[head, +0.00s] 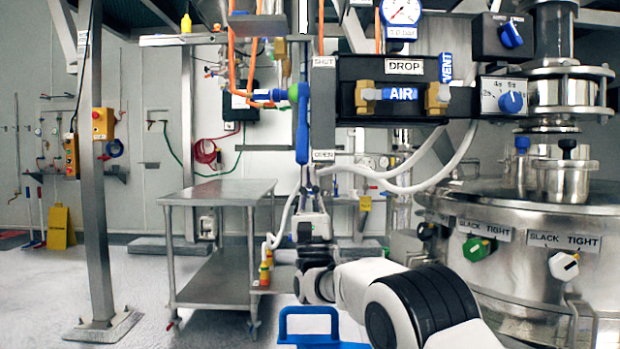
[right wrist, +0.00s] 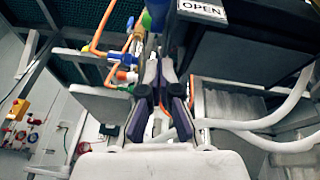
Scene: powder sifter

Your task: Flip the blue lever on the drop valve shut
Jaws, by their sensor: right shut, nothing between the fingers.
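The blue lever (head: 302,132) of the drop valve hangs straight down from its pivot in the head view. Its lower end is near the OPEN label (head: 323,156); the SHUT label (head: 323,61) is higher up. My right gripper (head: 308,182) is just below the lever's lower end, pointing up, shut and empty. In the right wrist view, its dark fingers (right wrist: 161,70) point up, with a blue part, apparently the lever (right wrist: 158,12), beyond the tips. Whether they touch cannot be told. My left gripper is not in view.
The black valve panel (head: 350,115) with a DROP label and AIR valve is right of the lever. White hoses (head: 430,180) run below it. A steel vessel (head: 540,235) fills the right side. A steel table (head: 215,192) stands left; a blue handle (head: 310,312) is at the bottom.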

